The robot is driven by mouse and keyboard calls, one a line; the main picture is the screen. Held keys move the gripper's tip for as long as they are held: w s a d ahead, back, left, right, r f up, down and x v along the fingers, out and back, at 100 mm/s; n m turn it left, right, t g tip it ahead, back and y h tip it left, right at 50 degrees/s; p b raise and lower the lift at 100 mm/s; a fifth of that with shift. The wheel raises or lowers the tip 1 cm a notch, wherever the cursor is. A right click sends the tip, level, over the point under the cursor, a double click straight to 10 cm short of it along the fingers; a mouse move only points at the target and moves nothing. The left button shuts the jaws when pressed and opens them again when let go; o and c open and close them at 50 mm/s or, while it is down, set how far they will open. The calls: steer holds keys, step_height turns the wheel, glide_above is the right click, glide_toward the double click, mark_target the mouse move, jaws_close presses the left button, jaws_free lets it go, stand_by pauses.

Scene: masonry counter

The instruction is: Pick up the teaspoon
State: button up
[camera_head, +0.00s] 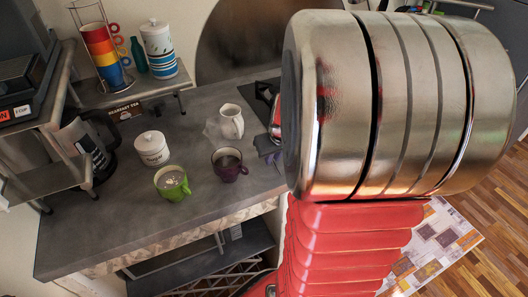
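I cannot make out a teaspoon for certain. The counter (105,215) holds a green mug (173,190) with a pale patch inside it, too small to tell what it is. A dark purple mug (228,171) stands to its right. My gripper is not in view. My large metal and red arm links fill the right half of the picture and hide the counter's right end.
A white lidded pot (152,150) and a white jug (232,124) stand behind the mugs. A French press (84,145) is at the left. A raised shelf (120,93) at the back bears stacked coloured cups (103,48) and a canister (158,45). The counter's front left is clear.

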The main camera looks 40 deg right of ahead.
mark_target(273, 163)
jaws_close()
stand_by(0.3)
steer(key=shift+r, duration=0.1)
step_height(273, 163, up, 10)
stand_by(0.6)
steer(key=shift+s, duration=0.1)
stand_by(0.5)
